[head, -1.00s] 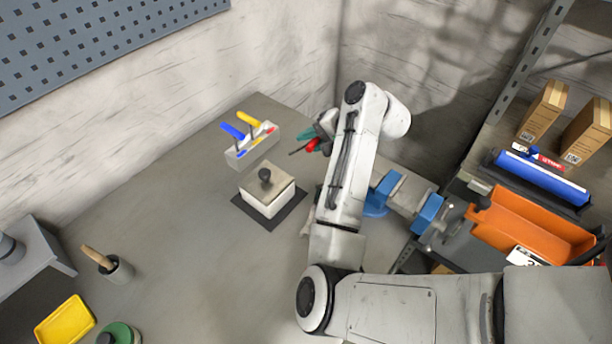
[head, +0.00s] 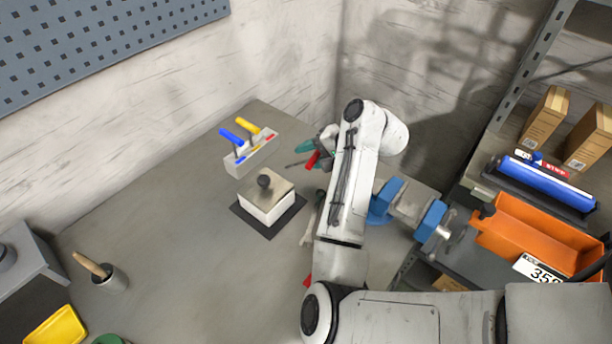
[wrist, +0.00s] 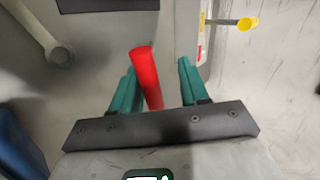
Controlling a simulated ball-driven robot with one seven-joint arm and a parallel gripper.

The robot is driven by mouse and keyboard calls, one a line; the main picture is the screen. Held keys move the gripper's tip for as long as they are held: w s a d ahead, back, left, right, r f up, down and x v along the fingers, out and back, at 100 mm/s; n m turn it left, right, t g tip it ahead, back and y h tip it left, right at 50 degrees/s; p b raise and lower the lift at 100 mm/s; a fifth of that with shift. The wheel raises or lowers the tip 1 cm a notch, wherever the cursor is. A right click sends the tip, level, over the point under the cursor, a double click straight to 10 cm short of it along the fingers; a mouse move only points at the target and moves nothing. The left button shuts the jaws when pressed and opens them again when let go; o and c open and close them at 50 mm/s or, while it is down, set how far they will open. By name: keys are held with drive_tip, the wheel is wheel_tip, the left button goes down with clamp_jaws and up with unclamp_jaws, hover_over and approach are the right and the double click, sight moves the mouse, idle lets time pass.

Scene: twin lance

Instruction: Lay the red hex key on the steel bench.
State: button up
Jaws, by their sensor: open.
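The red hex key (head: 313,160) is at the far end of the steel bench (head: 170,215), its dark rod pointing left in the head view. In the wrist view its red handle (wrist: 147,78) stands between the two green fingers, nearer the left one. My gripper (wrist: 158,82) is open, with a gap at the right finger. In the head view my gripper (head: 306,148) is partly hidden by my arm. I cannot tell whether the key touches the bench.
A rack (head: 250,155) with blue and yellow handles stands left of the gripper. A white box with a knob (head: 266,200) sits on a dark mat. A pale wrench (head: 308,232) and a blue vise (head: 432,220) are near my arm. The bench's left middle is clear.

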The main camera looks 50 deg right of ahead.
drive_tip(key=p+v, duration=0.4)
drive_tip(key=v, duration=0.2)
drive_tip(key=shift+s+d+r+p, duration=0.1)
drive_tip(key=shift+s+r+p, duration=0.1)
drive_tip(key=shift+r+p, duration=0.2)
drive_tip(key=shift+s+d+r+p, duration=0.1)
drive_tip(key=shift+s+r+p, duration=0.2)
drive_tip(key=shift+s, duration=0.2)
wheel_tip(320, 180, up, 8)
drive_tip(key=s+p, duration=0.2)
drive_tip(key=p, duration=0.3)
drive_tip(key=shift+d, duration=0.3)
drive_tip(key=shift+s+f, duration=0.1)
drive_tip(key=shift+s, duration=0.05)
